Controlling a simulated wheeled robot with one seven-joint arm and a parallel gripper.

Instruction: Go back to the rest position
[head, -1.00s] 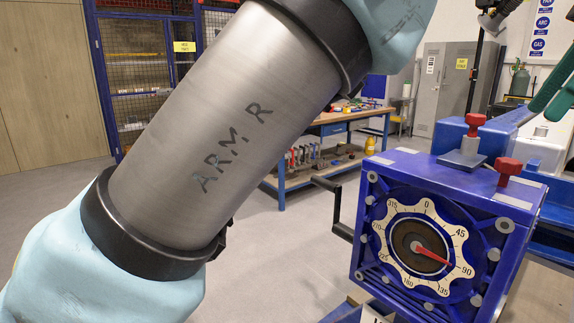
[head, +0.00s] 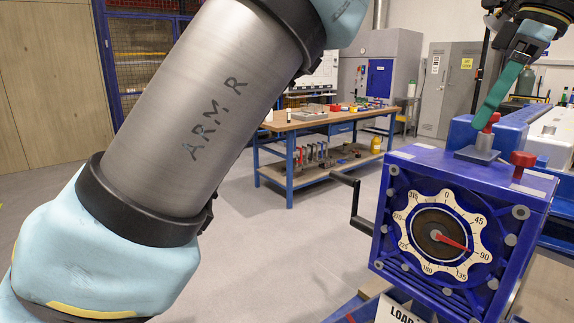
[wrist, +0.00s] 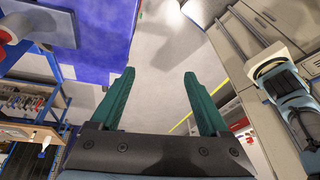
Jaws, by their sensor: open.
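My gripper (head: 488,108) hangs at the upper right in the head view, its green fingers pointing down towards the red knob (head: 491,122) on top of the blue jig (head: 468,183). In that view the fingertips overlap the knob; I cannot tell whether they touch. In the wrist view my gripper (wrist: 158,74) is open, with nothing between its fingers. The jig's white dial (head: 403,215) has a red pointer (head: 453,242) near the 90 mark. A black crank handle (head: 354,200) sticks out on the jig's left. My arm link marked "ARM R" crosses the left side.
A second red knob (head: 522,160) stands at the jig's right top edge. A workbench (head: 262,170) with tools stands behind, with grey lockers (head: 448,85) at the back. The floor (head: 285,255) between my arm and the jig is clear.

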